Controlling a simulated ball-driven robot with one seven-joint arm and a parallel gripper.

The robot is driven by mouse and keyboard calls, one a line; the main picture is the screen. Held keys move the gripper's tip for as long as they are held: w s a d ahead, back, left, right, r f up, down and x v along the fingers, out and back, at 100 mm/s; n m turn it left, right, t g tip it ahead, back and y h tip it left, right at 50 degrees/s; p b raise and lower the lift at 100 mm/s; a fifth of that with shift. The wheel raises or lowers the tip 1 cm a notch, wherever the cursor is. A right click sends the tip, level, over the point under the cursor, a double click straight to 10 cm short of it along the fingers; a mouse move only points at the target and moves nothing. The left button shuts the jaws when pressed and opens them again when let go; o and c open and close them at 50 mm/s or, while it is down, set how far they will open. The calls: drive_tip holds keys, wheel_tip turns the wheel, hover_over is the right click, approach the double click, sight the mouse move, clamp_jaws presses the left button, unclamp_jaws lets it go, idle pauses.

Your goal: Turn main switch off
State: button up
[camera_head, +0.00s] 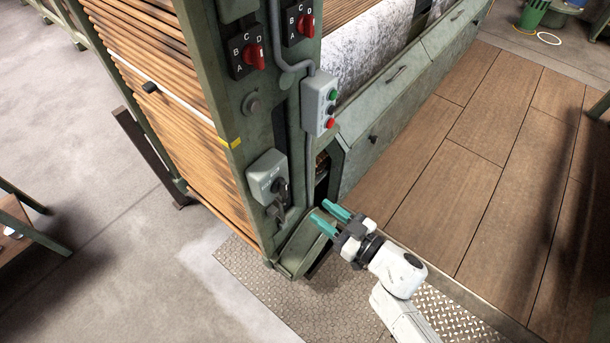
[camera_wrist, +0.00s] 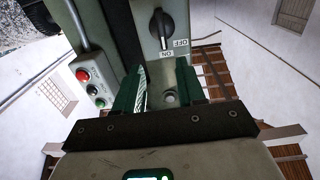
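The main switch is a grey box (camera_head: 268,176) low on the corner post of the green machine, with a black rotary knob (camera_head: 279,185) on its front. In the wrist view the black knob (camera_wrist: 161,28) is ahead of my gripper, upright in the picture, with its lower end by the upside-down ON label (camera_wrist: 166,53). The OFF label (camera_wrist: 181,43) is right of that end. My gripper (camera_head: 322,211) has teal fingers, open and empty. It is below and right of the switch, apart from it. In the wrist view the fingers (camera_wrist: 161,72) are below the knob.
A button box (camera_head: 320,102) with green, black and red buttons is on the post above; it shows left of my fingers in the wrist view (camera_wrist: 92,81). Two red selector switches (camera_head: 247,56) are higher up. A green bracket (camera_head: 300,250) stands below. The floor at right is clear.

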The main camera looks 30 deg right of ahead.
sight(286, 188)
drive_tip(key=shift+y, duration=0.3)
drive_tip(key=x, duration=1)
drive_tip(key=shift+w+a+p, duration=0.15)
drive_tip(key=shift+w+p, duration=0.15)
drive_tip(key=shift+w, duration=0.05)
drive_tip(key=shift+c, duration=0.3)
clamp_jaws()
